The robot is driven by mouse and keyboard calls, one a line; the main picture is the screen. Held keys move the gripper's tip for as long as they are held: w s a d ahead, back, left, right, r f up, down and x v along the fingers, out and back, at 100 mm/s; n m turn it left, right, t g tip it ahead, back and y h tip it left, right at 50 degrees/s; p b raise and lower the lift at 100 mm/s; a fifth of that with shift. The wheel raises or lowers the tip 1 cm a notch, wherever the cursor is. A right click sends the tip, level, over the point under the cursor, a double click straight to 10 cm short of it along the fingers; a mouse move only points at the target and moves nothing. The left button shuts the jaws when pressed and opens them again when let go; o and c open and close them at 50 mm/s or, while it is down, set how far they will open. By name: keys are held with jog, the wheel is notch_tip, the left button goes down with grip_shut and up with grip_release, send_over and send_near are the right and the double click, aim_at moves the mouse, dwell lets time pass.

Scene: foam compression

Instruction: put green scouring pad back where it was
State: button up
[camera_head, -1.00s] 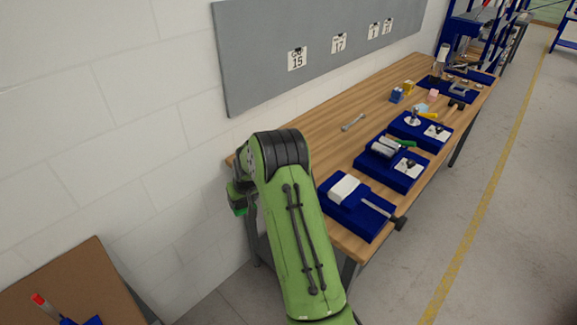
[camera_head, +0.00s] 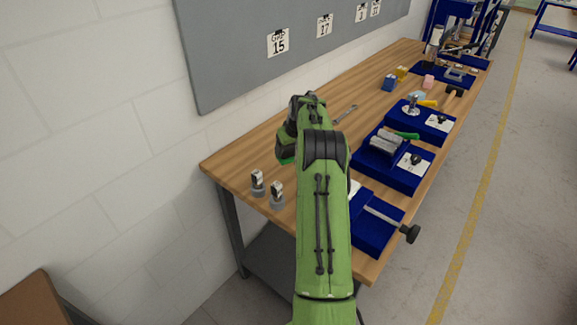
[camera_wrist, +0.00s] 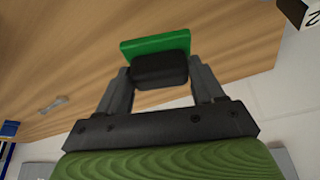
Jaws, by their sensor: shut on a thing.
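The green scouring pad (camera_wrist: 155,44) shows in the wrist view as a flat bright green layer on a black block (camera_wrist: 160,72). My gripper (camera_wrist: 159,80) is shut on the black block, with one finger on each side, and the green layer faces away from the palm. In the head view my gripper (camera_head: 288,143) is over the near left part of the wooden table (camera_head: 235,157), and only a small bit of the green pad (camera_head: 286,160) shows under it. Its exact height above the table is hard to tell.
Two small metal pieces (camera_head: 258,183) (camera_head: 277,195) stand near the table's near edge. Blue trays (camera_head: 372,238) (camera_head: 395,178) with tools line the right side; my arm hides part of the nearest. A wrench (camera_head: 346,113) lies behind my gripper. A wall board (camera_head: 235,50) rises at left.

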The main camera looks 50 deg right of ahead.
aim_at(290, 157)
notch_tip(290, 157, down, 6)
jog(key=shift+w+r, duration=0.15)
jog(key=o, duration=1.2)
jog(key=shift+b, duration=0.3)
